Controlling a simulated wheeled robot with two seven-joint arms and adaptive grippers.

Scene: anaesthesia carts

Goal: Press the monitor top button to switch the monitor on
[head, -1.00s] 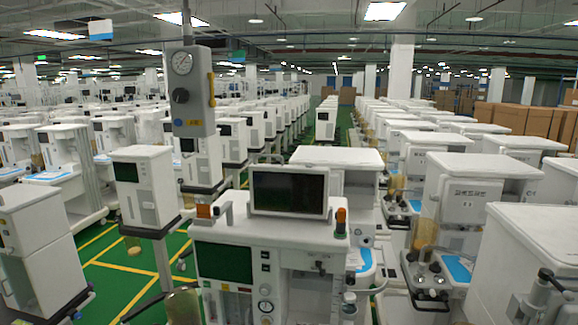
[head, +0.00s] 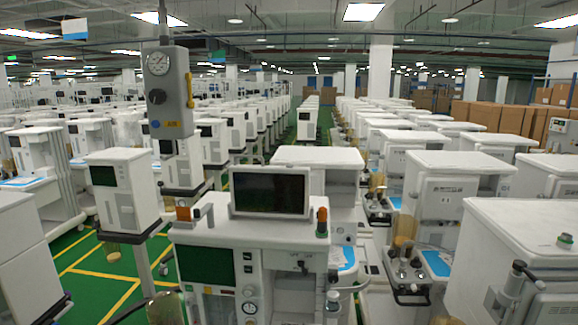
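The monitor (head: 270,192) is a flat screen in a white frame on top of the nearest anaesthesia cart (head: 250,237), in the middle of the head view. Its screen is dark. I cannot make out a button on its top edge at this size. Neither of my grippers shows in the head view.
A grey gauge box (head: 167,92) with a yellow handle hangs at the upper left, above and left of the monitor. A white cart (head: 518,262) stands close at the right, and another unit (head: 122,188) stands left of the monitor. Rows of carts fill the hall, with green floor (head: 100,275) between some.

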